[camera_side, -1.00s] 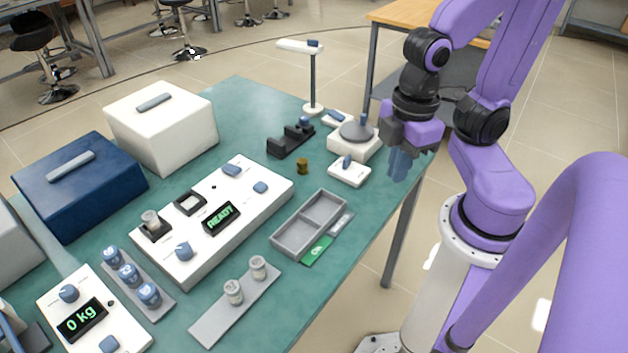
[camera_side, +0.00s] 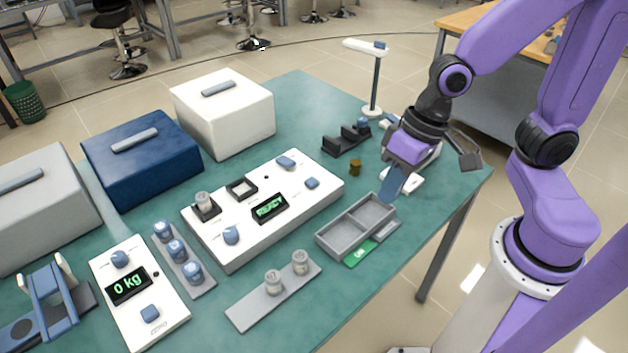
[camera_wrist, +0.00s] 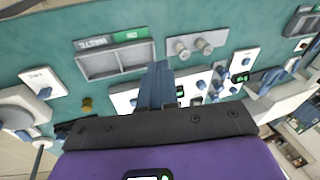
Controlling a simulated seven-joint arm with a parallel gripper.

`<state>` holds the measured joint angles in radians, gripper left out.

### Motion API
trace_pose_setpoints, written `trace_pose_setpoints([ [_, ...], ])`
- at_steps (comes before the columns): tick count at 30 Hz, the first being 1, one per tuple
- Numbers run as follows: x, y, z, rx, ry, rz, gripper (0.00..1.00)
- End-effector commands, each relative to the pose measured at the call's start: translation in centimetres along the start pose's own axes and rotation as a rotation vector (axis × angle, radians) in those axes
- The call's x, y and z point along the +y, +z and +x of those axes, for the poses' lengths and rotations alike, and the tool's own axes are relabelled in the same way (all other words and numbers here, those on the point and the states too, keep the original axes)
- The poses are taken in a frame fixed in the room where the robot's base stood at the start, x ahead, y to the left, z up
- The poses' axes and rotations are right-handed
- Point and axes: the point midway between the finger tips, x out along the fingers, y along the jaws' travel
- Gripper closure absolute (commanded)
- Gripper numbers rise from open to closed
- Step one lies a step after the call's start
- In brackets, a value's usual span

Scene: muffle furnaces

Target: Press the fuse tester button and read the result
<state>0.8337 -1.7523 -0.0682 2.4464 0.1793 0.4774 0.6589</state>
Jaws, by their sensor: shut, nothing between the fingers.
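The long white tester (camera_side: 262,205) lies mid-table in the side view, its small dark screen (camera_side: 269,208) showing green text, apparently READY. Blue controls (camera_side: 312,183) sit on its top; which is the test button I cannot tell. A small pale cylinder (camera_side: 204,200) stands in a dark socket at its left end. My gripper (camera_side: 389,190) is shut and empty, fingers pointing down, above the table right of the tester and near the grey tray. In the wrist view, my gripper (camera_wrist: 157,72) hides part of the tester (camera_wrist: 122,101).
A two-part grey tray (camera_side: 340,240) lies in front of the tester, with a green label at its edge. Two pale cylinders stand on a grey plate (camera_side: 245,313). A brown peg (camera_side: 355,167) and a dark rack (camera_side: 345,141) are behind. A scale (camera_side: 139,290) reads 0 kg.

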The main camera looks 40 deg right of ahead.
Motion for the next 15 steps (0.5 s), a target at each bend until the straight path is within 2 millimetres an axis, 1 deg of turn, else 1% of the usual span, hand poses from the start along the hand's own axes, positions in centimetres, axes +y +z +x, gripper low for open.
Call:
trace_pose_setpoints([
  [1, -0.2, -1.2, 0.7, 0.022, -0.015, 0.116, 1.0],
  [4, -0.5, -3.7, 1.7, 0.077, -0.061, 0.362, 1.0],
  [7, -0.5, -6.3, 2.8, 0.13, -0.11, 0.606, 1.0],
  [11, 0.1, -9.9, 3.9, 0.204, -0.182, 0.923, 1.0],
  [15, 1.6, -13.6, 5.0, 0.287, -0.272, 1.257, 1.0],
])
